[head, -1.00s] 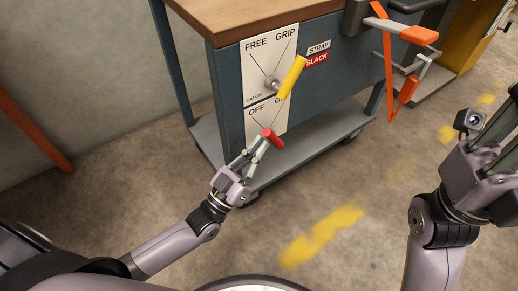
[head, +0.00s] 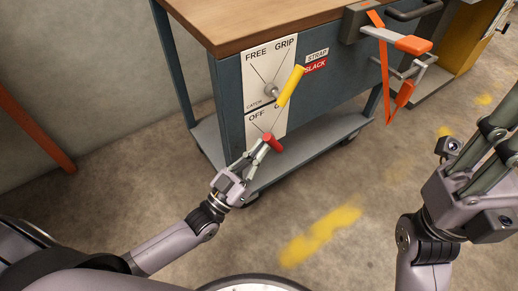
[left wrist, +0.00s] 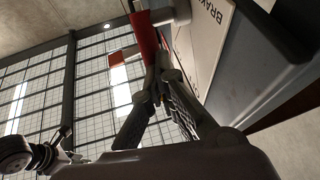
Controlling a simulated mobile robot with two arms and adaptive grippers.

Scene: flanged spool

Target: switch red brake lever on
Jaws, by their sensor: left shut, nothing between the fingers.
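The red brake lever (head: 273,143) stands out from the lower white panel (head: 256,128) on the cart's end, below the word OFF. The label on the right is mostly hidden by the yellow handle. In the left wrist view the red lever (left wrist: 146,38) rises beside a plate reading "BRAK". My left gripper (head: 262,147) is shut and empty, its fingertips at the lower left side of the red handle. The fingertips look close to or touching it; I cannot tell which. My right gripper (head: 500,140) is at the right edge, its fingertips cut off.
A yellow lever (head: 291,86) sits just above, on the FREE/GRIP panel (head: 258,72). The blue cart (head: 330,95) has a wooden top (head: 270,15) and a lower shelf (head: 305,160). An orange strap (head: 385,80) hangs at the right. The floor in front is clear.

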